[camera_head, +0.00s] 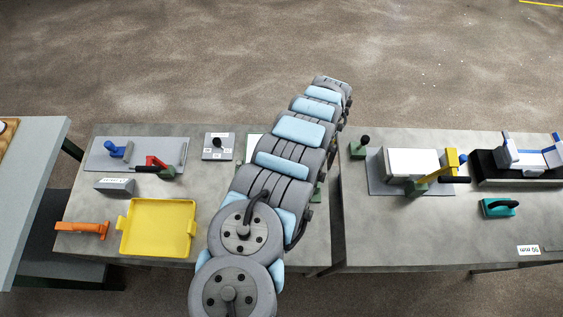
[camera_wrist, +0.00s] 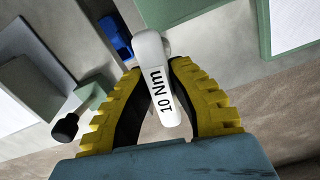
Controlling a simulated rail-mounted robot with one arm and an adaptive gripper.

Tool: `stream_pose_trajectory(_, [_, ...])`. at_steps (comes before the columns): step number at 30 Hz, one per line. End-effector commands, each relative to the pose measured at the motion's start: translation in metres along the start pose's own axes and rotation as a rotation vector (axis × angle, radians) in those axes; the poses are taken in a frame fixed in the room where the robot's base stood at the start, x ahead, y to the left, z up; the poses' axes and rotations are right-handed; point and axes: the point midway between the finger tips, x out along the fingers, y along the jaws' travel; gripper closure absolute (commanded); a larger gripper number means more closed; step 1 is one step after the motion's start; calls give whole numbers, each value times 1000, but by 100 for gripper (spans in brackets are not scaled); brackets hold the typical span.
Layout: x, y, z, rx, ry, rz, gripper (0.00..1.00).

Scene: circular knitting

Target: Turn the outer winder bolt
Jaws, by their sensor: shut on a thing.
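My gripper (camera_wrist: 157,75) shows in the wrist view, with yellow ribbed fingers shut on a white tool labelled "10 Nm" (camera_wrist: 163,90). The tool's rounded white end stands out past the fingertips. A blue part (camera_wrist: 116,36) lies behind that end, near the top; I cannot tell whether the tool touches it. I cannot make out the outer winder bolt in either view. In the head view my arm runs up across the gap between two tables, and my gripper does not show there.
The right table holds a white block (camera_head: 412,162), a yellow clamp (camera_head: 452,163) and a teal tool (camera_head: 498,207). Its front is mostly clear.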

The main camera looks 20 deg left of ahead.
Motion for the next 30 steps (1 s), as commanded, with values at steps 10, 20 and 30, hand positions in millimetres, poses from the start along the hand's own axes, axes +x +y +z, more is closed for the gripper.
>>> stream_pose_trajectory(10, [-2, -8, 3, -21, 0, 0, 100])
stream_pose_trajectory(20, [-2, -15, 6, -40, 2, 0, 100])
stream_pose_trajectory(30, [-1, -22, 9, -60, 1, 0, 100])
